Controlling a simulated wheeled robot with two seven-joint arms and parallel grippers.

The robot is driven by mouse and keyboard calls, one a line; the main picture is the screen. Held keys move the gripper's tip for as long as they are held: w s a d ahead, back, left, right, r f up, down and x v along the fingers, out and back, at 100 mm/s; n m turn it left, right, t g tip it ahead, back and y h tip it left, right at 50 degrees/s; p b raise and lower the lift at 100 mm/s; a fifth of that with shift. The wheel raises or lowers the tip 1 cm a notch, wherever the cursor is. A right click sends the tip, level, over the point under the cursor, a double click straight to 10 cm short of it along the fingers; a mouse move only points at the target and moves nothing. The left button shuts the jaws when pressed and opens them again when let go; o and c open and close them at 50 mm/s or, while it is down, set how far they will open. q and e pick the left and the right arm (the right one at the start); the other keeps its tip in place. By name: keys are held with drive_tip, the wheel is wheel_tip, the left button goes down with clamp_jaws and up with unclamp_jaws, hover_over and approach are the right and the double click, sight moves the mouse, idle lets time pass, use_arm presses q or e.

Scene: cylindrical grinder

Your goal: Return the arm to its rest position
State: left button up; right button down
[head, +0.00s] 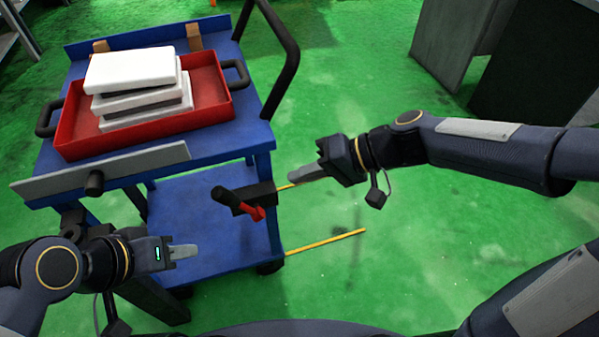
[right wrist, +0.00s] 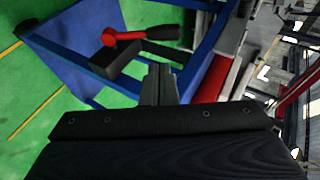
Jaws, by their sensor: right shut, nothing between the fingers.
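My right arm comes in from the right in the head view, and its gripper (head: 306,172) points left beside the blue cart (head: 212,163). The right gripper is shut and empty. In the right wrist view its fingers (right wrist: 159,84) are together, close to the cart's frame. My left gripper (head: 182,252) is at the lower left, in front of the cart, pointing right. Its fingers look close together, but I cannot tell whether they are shut.
The cart carries a red tray (head: 66,128) with stacked white blocks (head: 131,71). A dark block with a red-and-black handle (head: 238,203) is near its lower shelf. Yellow lines (head: 325,242) mark the green floor. A grey cabinet (head: 457,45) stands at the upper right.

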drive_tip(key=s+d+f+m+t+h, duration=0.1)
drive_tip(key=s+d+m+t+h, duration=0.2)
drive_tip(key=s+d, duration=0.55)
drive_tip(key=s+d+f+t+h, duration=0.15)
drive_tip(key=s+d+h, duration=0.4)
drive_tip(key=d, duration=0.55)
wheel_tip(320, 180, up, 22)
drive_tip(key=p, duration=2.1)
drive_tip(key=shift+s+p, duration=0.35)
drive_tip(key=shift+s, duration=0.1)
